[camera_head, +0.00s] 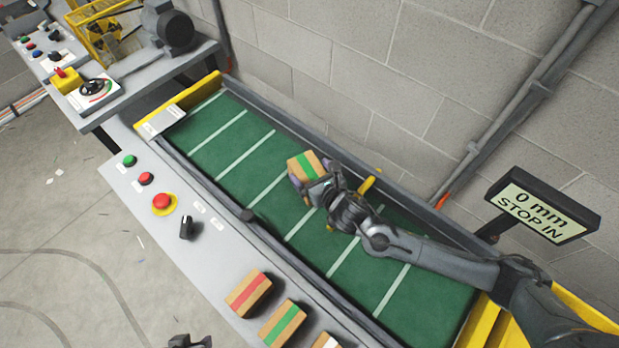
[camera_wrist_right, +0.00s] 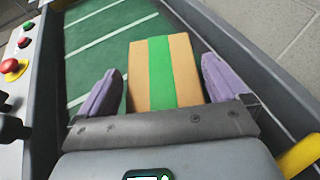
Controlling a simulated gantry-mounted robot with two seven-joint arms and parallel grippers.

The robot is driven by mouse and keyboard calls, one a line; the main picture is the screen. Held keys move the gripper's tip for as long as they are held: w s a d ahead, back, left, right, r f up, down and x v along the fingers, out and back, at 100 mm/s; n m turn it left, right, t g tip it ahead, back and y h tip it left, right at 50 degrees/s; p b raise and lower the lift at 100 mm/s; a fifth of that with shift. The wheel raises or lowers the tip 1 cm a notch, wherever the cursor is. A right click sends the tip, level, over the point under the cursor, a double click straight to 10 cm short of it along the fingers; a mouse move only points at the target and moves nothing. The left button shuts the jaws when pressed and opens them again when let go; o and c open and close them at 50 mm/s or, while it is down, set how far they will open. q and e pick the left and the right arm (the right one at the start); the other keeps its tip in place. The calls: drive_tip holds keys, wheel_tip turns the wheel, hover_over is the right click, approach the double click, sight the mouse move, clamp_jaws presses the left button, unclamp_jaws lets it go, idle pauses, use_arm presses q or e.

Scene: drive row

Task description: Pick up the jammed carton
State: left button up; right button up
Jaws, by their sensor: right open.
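A brown carton with a green stripe (camera_head: 300,162) lies on the green conveyor belt (camera_head: 210,140), near the belt's far side rail. My right gripper (camera_head: 311,177) is at this carton, its jaws open. In the right wrist view the carton (camera_wrist_right: 163,72) shows between the two purple-padded fingers, one on each side, with a narrow gap at the left finger. The near end of the carton is hidden behind the gripper body. A dark part at the bottom edge of the head view looks like the tip of my left gripper (camera_head: 190,342); its jaws are unclear.
Several striped cartons, one red (camera_head: 249,293) and one green (camera_head: 283,323), lie on the grey ledge in front. A control panel with buttons (camera_head: 162,203) is left. A sign (camera_head: 542,207) reads "0 mm STOP IN". A yellow bar (camera_head: 366,187) stands just right of my right gripper.

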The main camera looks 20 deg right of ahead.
drive_tip(key=shift+w+a+f, duration=0.1)
drive_tip(key=shift+w+f, duration=0.15)
drive_tip(key=shift+w, duration=0.4)
drive_tip(key=shift+c, duration=0.2)
drive_tip(key=c, duration=1)
drive_tip(key=shift+r, duration=0.1)
